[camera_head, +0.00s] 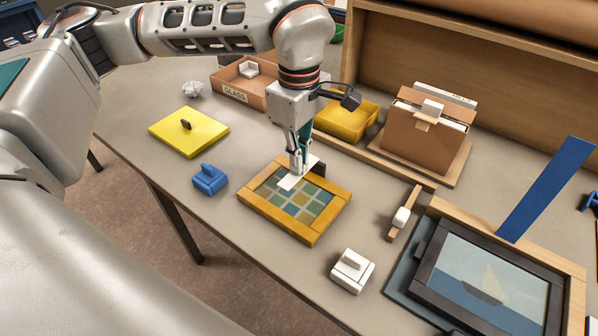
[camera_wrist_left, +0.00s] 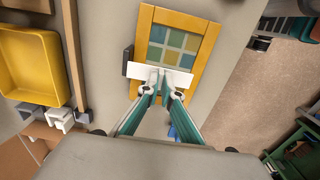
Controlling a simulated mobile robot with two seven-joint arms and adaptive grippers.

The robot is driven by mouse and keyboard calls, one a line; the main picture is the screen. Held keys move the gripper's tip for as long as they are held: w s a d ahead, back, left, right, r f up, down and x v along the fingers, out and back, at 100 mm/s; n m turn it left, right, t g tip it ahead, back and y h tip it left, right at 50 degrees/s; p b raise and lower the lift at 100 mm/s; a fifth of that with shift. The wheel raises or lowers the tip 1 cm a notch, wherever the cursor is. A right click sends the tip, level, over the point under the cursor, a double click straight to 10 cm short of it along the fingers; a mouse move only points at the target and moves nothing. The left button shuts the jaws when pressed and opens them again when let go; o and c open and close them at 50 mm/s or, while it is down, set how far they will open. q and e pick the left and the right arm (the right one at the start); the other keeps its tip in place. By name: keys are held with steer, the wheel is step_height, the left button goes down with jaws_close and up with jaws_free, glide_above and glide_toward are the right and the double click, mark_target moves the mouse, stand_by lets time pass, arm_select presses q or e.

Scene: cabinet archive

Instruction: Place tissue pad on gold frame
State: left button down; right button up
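The gold frame (camera_head: 262,213) lies flat near the middle of the table, with a panel of green, blue and yellow squares inside it; it also shows in the left wrist view (camera_wrist_left: 206,47). A thin white piece, which I take for the tissue pad (camera_head: 288,183), is at my left gripper's tips, over the frame's far part; it shows as a white strip in the wrist view (camera_wrist_left: 180,79). My left gripper (camera_head: 298,170) points down with its fingers close together on the pad. Whether the pad touches the frame is unclear. My right gripper is out of view.
A blue block (camera_head: 209,180) and a white block (camera_head: 352,270) stand beside the frame. Behind are a yellow pad (camera_head: 188,132), a GLASS box (camera_head: 234,85) and a yellow bin (camera_head: 347,120). A dark-framed boat picture (camera_head: 490,280) lies right.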

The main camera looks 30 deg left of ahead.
mark_target(299, 176)
arm_select(q)
steer(key=shift+f, duration=2.05)
steer(key=shift+f, duration=0.1)
steer(key=shift+f+b, duration=0.3)
steer(key=shift+f, duration=0.1)
steer(key=c, duration=2.3)
jaws_free()
steer(key=shift+r, duration=0.1)
step_height(299, 176, up, 13)
steer(key=shift+f+p, duration=0.1)
steer(key=shift+p, duration=0.35)
